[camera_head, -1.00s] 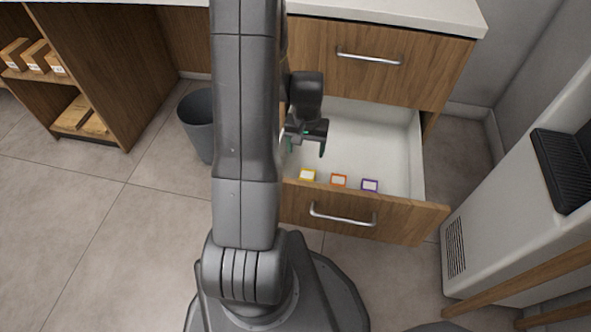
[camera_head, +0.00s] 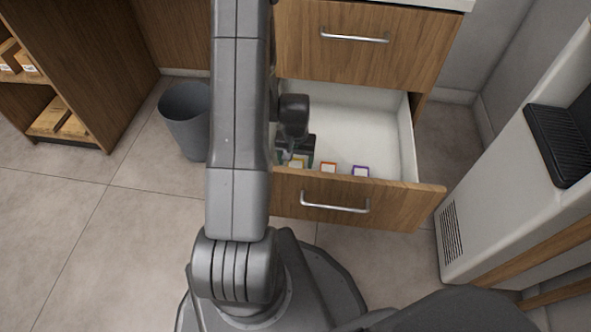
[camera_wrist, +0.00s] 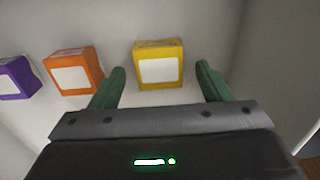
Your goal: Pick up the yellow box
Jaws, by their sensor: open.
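The yellow box (camera_wrist: 159,45) has a white label and sits in the open lower drawer. In the wrist view it lies between and just beyond the fingertips of my gripper (camera_wrist: 160,78). The jaws are open, one finger to each side, and I see no contact with the box. In the head view my gripper (camera_head: 298,150) is down inside the drawer near its left front, and the yellow box (camera_head: 297,163) is partly hidden by it.
An orange box (camera_wrist: 73,73) and a purple box (camera_wrist: 16,78) stand in a row beside the yellow one. The drawer front (camera_head: 400,208) is close to the boxes. A grey bin (camera_head: 187,118) stands left of the drawer. The back of the drawer (camera_head: 365,125) is clear.

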